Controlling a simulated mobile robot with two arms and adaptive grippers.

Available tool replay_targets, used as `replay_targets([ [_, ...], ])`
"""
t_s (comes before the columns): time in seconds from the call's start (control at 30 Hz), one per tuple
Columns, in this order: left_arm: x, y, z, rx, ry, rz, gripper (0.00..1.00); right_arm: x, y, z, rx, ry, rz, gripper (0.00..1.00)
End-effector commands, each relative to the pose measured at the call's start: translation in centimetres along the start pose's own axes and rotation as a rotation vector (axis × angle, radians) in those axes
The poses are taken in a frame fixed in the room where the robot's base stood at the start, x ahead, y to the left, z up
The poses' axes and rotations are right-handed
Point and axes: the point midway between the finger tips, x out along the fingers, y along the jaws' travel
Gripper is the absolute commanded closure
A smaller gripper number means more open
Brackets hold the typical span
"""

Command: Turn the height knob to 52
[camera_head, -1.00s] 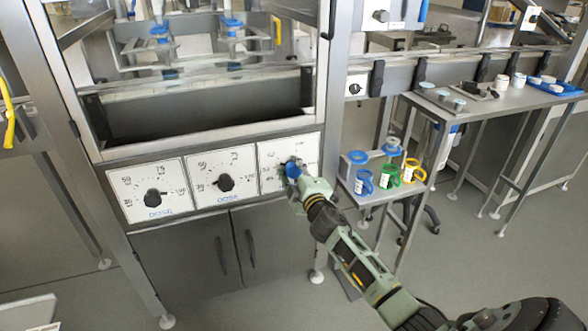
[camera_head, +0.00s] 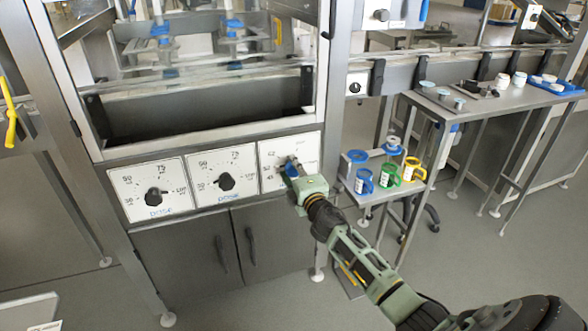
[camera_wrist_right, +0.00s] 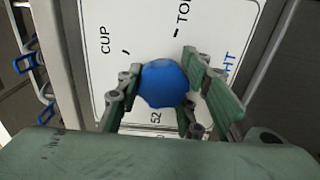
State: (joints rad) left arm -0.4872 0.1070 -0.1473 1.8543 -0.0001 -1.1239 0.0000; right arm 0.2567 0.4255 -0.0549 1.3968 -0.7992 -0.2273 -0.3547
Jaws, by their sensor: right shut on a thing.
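The height knob is blue (camera_wrist_right: 165,83) and sits on the rightmost white dial panel (camera_head: 275,156) of the machine front. My right gripper (camera_head: 295,170) is at this knob, with its two green fingers on either side of it in the right wrist view (camera_wrist_right: 165,90). It is shut on the knob. In the right wrist view the panel shows the marks "CUP", "TO…", "52" and part of a blue "…HT" label. The knob's pointer is hidden, so I cannot tell its setting. My left gripper is out of view.
Two dose dials with black knobs (camera_head: 156,197) (camera_head: 226,181) are left of the height panel. Cabinet doors (camera_head: 215,245) are below. A small stand (camera_head: 385,185) with blue, green and yellow cup-like items is at the right. The floor in front is open.

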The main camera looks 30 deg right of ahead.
Motion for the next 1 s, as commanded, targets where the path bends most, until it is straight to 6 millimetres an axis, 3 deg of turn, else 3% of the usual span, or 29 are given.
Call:
replay_targets([
  [0.17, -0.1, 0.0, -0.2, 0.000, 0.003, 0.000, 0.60, 0.2, 0.8, 0.4, -0.001, -0.006, 0.011, 0.92],
  [0.2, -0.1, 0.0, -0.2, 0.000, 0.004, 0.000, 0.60, 0.2, 0.8, 0.4, 0.000, -0.006, 0.012, 0.64],
  [0.37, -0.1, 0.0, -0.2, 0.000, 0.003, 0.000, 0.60, 0.2, 0.7, 0.3, 0.000, -0.006, 0.010, 0.50],
  [0.77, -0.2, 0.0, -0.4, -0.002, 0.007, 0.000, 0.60, -0.4, 0.2, 0.1, 0.001, -0.001, 0.003, 0.50],
  [1.0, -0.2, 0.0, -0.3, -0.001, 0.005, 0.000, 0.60, -4.0, 0.0, 0.1, 0.001, 0.000, 0.001, 0.50],
])
